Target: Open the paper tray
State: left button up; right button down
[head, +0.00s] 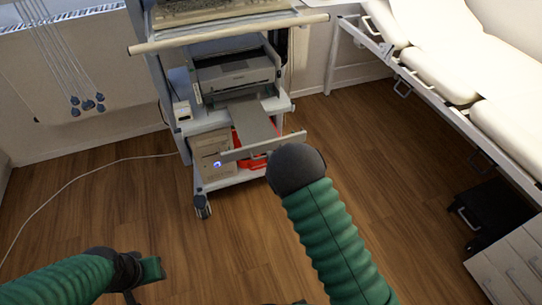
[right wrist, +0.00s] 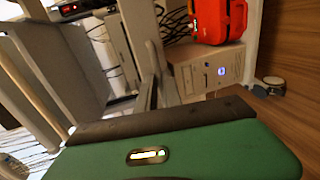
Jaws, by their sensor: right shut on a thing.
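A printer (head: 236,72) stands on a wheeled cart. Below it, the grey paper tray (head: 254,122) sticks out towards me, with a long flat front bar (head: 262,147) across its end. My right gripper (head: 294,166) is at the right part of this bar and shut on the tray; my dark round wrist hides its fingers in the head view. In the right wrist view, my green gripper body fills the bottom, and grey panels show at the left. My left gripper (head: 140,276) is low at the left, over the floor, away from the tray; its finger opening is unclear.
A beige computer (head: 212,156) with a blue light and a red case (right wrist: 219,20) stand on the cart's lower shelf. A cart wheel (head: 203,207) rests on the wooden floor. A padded bed (head: 440,60) stands at the right. A white cable crosses the floor at left.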

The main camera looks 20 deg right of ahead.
jog(key=shift+s+f, duration=0.15)
jog(key=shift+s, duration=0.1)
jog(key=c, duration=1.8)
grip_release()
jog(key=shift+w, duration=0.1)
jog(key=shift+p+v, duration=2.95)
jog(key=shift+v, duration=5.45)
